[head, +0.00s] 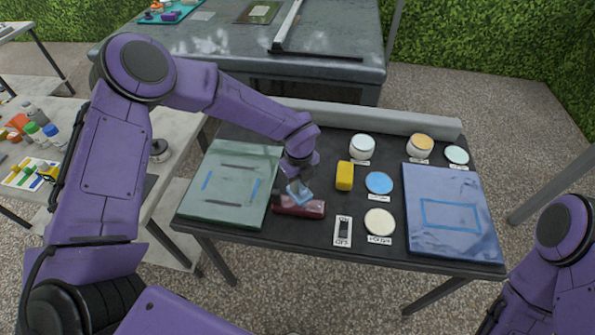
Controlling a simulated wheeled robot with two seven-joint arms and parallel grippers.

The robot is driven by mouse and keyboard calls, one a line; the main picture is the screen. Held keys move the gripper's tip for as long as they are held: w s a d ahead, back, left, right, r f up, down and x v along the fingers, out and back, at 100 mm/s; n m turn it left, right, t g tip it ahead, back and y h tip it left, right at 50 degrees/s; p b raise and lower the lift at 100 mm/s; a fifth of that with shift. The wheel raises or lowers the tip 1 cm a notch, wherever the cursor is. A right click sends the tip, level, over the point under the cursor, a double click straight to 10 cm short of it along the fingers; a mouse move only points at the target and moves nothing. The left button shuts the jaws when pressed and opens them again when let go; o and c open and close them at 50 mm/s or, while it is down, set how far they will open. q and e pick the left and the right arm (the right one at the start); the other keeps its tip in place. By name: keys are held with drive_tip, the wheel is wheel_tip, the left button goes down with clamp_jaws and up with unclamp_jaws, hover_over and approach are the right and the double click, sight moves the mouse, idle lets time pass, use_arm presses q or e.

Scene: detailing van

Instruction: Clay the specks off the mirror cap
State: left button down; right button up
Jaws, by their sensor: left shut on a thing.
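The dark red mirror cap (312,209) lies near the front edge of the black table, left of the switch plate. My left gripper (299,183) points down over it and is shut on a light blue piece (299,195), which looks like the clay. The piece is at the top of the cap; I cannot tell whether it touches. It hides part of the cap, and specks are too small to make out. My right arm shows at the lower right, but its gripper is out of view.
On the black table (325,155) are a glass panel (228,170), a yellow block (345,176), a blue disc (379,183), a cream disc (380,222), an ON/OFF plate (343,231), several lidded pots at the back and a blue cloth (450,190) at the right.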

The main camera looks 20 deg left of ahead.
use_arm(q)
drive_tip(key=shift+r+p, duration=0.75)
drive_tip(key=shift+r, duration=0.85)
drive_tip(key=shift+a, duration=0.1)
